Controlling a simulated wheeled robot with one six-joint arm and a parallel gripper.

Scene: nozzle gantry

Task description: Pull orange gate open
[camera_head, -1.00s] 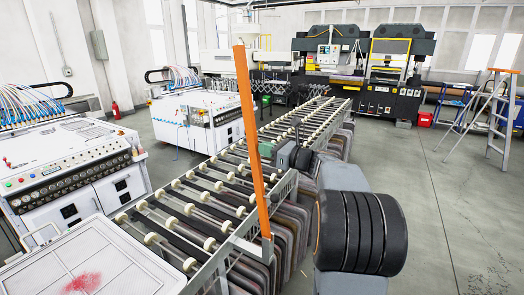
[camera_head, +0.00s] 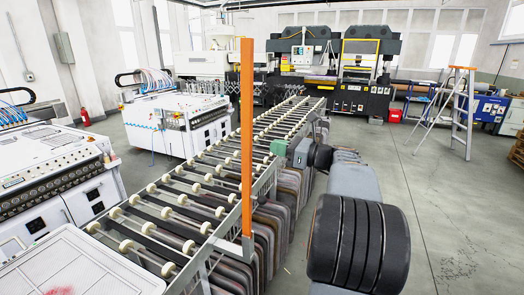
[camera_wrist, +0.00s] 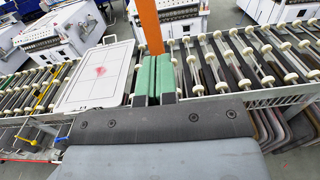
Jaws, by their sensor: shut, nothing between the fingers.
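The orange gate (camera_head: 247,130) shows in the head view as a tall, narrow bar. It stands about upright at the near side of the roller conveyor (camera_head: 190,195), on a grey metal bracket. It also shows in the wrist view (camera_wrist: 149,25), just beyond my fingertips, its lower part hidden behind them. My gripper (camera_head: 277,147) is to the right of the bar in the head view, with a small gap showing between them. In the wrist view its green fingers (camera_wrist: 153,78) are shut together with nothing between them. I cannot tell the depth between fingertips and bar.
A white tray panel with a red smear (camera_head: 70,265) lies at the near left of the conveyor. White control machines (camera_head: 50,180) stand to the left. A stepladder (camera_head: 460,110) stands at the right. The grey floor between is clear.

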